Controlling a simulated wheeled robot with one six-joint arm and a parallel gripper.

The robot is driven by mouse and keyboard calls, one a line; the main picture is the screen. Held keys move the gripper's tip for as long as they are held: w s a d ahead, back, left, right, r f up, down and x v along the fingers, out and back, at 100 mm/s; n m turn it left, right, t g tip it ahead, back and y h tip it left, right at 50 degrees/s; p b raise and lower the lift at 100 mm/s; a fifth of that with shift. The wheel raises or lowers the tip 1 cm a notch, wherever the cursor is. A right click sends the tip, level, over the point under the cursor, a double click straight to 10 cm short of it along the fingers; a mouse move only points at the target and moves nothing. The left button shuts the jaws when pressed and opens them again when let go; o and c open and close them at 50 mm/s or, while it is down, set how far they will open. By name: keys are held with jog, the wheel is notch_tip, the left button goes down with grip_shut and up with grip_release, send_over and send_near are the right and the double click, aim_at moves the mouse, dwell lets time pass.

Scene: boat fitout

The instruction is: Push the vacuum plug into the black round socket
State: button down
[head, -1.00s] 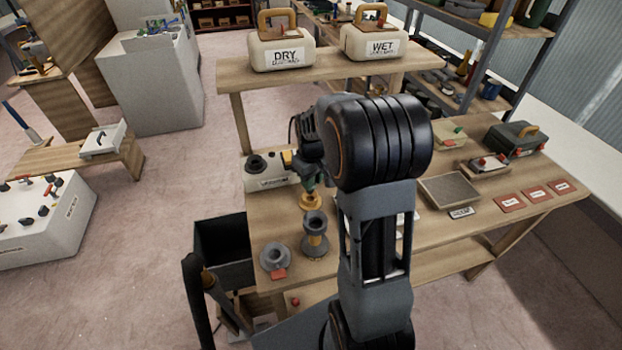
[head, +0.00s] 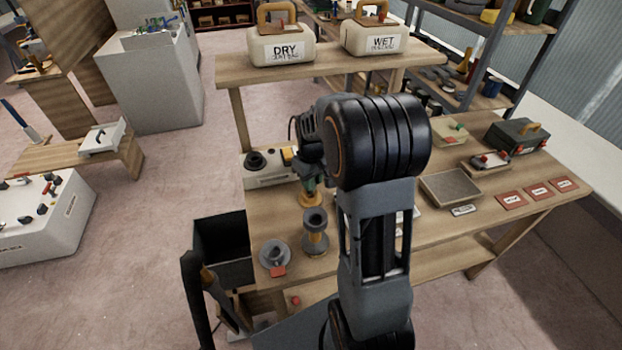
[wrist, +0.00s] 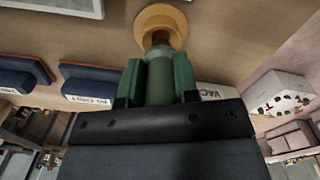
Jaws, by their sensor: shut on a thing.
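My gripper (wrist: 157,82) is shut on a grey-green cylinder (wrist: 159,75), which I take to be the vacuum plug. In the wrist view its dark narrow end points at a tan-yellow ring (wrist: 160,28); I cannot tell whether it touches or enters it. In the head view my gripper (head: 309,184) hangs low above the same yellow ring (head: 311,200) on the bench, partly hidden by my arm. The black round socket (head: 254,160) is on the white box (head: 268,181) at the bench's back left, left of my gripper. That box's "VAC" lettering shows in the wrist view (wrist: 212,92).
A grey flanged fitting (head: 274,253) with a red tag is at the front left. A shelf with DRY (head: 283,50) and WET (head: 384,42) containers stands behind. A shallow tray (head: 450,187) lies at right.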

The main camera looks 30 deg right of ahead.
jog(key=shift+f+b, duration=0.9)
jog(key=shift+f, duration=0.4)
jog(key=c, duration=0.8)
grip_release()
jog(key=shift+r, duration=0.15)
notch_tip(320, 180, up, 14)
jog(key=shift+f, duration=0.2)
jog(key=shift+a, duration=0.1)
